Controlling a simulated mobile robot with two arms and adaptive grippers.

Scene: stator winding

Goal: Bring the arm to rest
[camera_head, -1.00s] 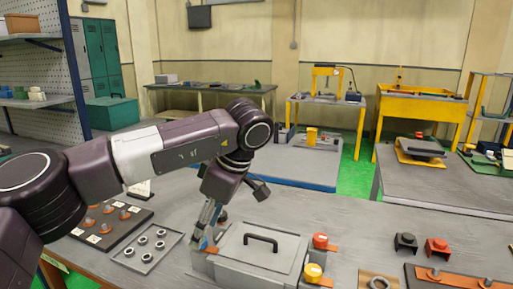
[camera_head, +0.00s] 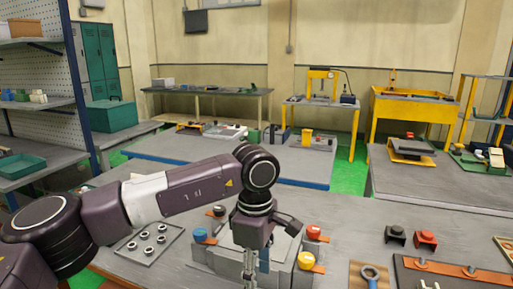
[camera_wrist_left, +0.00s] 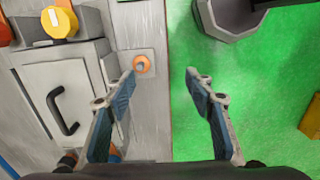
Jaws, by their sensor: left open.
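My left arm reaches in from the left in the head view, and its gripper (camera_head: 250,268) points down in front of the grey box. The fingers are cut off by the lower edge there. In the left wrist view the gripper (camera_wrist_left: 160,75) is open, its two blue-grey fingers apart with nothing between them. The left finger is over the bench's edge strip and the right one over the green floor. The grey box (camera_head: 212,262) is partly hidden by my wrist. Its black handle (camera_wrist_left: 62,110) shows in the left wrist view. My right gripper is not in view.
Blue (camera_head: 200,235), red (camera_head: 314,232) and yellow (camera_head: 306,260) knobs surround the box. A tray of nuts (camera_head: 150,243) lies left. Green floor (camera_wrist_left: 240,80) is open beside the bench.

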